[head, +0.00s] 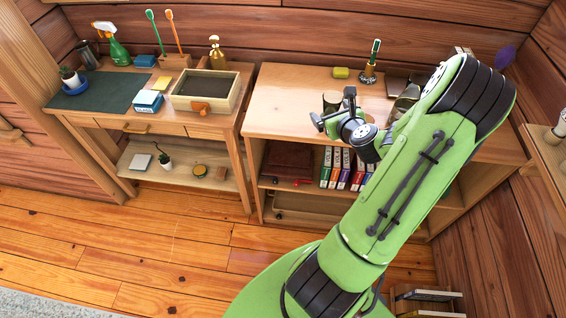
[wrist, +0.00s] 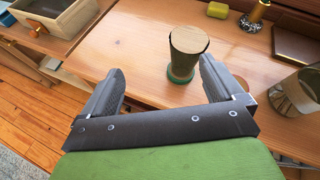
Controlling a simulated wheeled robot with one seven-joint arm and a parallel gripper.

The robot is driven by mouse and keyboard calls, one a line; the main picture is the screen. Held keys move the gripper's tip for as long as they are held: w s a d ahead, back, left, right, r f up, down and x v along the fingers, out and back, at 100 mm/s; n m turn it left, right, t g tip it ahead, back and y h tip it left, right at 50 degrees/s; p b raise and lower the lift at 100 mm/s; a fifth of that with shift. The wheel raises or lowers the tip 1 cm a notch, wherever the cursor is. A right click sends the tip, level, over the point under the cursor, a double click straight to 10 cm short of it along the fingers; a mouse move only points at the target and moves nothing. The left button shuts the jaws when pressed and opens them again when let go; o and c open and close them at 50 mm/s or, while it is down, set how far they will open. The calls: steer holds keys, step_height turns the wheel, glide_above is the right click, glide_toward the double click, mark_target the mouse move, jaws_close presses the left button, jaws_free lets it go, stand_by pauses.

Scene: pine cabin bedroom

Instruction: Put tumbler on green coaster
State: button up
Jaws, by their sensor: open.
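The tumbler (wrist: 187,50) is a dark, tapered cup standing upright on the cabinet top. The green coaster (wrist: 181,74) shows as a green disc directly under its base, and the tumbler appears to rest on it. In the head view the tumbler (head: 331,101) is partly hidden behind my gripper (head: 334,112). In the wrist view my gripper (wrist: 161,66) is open and empty. Its two fingers point toward the tumbler, which stands just beyond the fingertips, nearer the right one, with no visible contact.
A metallic cup (wrist: 296,94) stands to the right. A yellow-green sponge (head: 341,72), a brush in a holder (head: 369,73) and a dark flat object (wrist: 297,45) are at the back. An open wooden box (head: 206,92) sits on the desk at left. Bare cabinet top (head: 280,105) lies left of my gripper.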

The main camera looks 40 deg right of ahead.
steer(key=w+a+r+n+g+y, duration=0.1)
steer(key=a+r+n+g+y, duration=0.2)
steer(key=a+n, duration=0.9)
steer(key=w+a+r+n+g+y, duration=0.15)
steer(key=a+r+n, duration=0.35)
steer(key=a+n, duration=0.7)
steer(key=s+a+r+n+g, duration=0.1)
steer(key=s+a+r+n, duration=0.2)
steer(key=s+n, duration=0.4)
steer(key=s+a+r+n, duration=0.2)
steer(key=s+a+n, duration=0.4)
steer(key=s, duration=0.4)
steer(key=shift+s+a+r+n+g+y, duration=0.15)
steer(key=shift+s+r+n+g+y, duration=0.25)
steer(key=shift+n, duration=0.4)
steer(key=shift+w, duration=0.1)
